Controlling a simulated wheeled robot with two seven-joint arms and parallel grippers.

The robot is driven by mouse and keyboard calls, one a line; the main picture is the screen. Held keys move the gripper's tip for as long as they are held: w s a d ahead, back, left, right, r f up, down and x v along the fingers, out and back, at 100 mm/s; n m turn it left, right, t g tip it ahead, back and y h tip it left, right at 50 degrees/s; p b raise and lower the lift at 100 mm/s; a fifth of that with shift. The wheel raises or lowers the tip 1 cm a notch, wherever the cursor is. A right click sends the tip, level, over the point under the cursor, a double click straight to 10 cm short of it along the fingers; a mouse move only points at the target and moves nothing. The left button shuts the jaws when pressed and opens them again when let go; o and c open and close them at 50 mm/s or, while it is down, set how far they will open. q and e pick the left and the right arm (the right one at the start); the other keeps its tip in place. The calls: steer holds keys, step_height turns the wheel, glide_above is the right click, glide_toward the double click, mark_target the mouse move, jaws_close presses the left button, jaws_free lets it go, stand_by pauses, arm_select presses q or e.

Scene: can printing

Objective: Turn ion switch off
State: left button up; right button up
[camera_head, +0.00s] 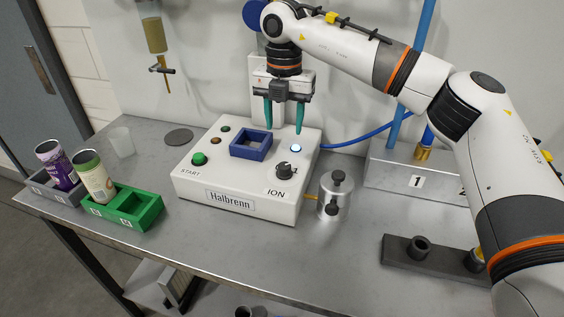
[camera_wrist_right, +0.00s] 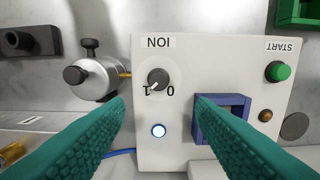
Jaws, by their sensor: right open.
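The ION switch (camera_head: 284,171) is a black round knob on the front right of the white Halbrenn box (camera_head: 208,185), beside its ION label. In the right wrist view the knob (camera_wrist_right: 158,78) has a white pointer mark turned toward the "1"; the "0" is on its other side. A round white-blue lamp (camera_wrist_right: 158,130) on the box is lit. My right gripper (camera_head: 284,118) is open and empty, above the back of the box, fingers pointing down and apart from the knob. My left gripper is not in view.
A blue square frame (camera_head: 251,145) stands on the box beside the knob. A metal cylinder (camera_head: 335,197) with black knobs stands close to the box's right side. A green tray (camera_head: 143,210) and two cans are at the left. Bare table lies in front.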

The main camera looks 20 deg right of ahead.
mark_target(285, 165)
steer(key=f, duration=0.3)
steer(key=f+p, duration=0.1)
steer(key=f, duration=0.7)
steer(key=shift+s+p, duration=0.35)
steer(key=shift+p, duration=0.05)
steer(key=shift+r, duration=0.1)
steer(key=c, duration=1)
steer(key=shift+o, duration=0.2)
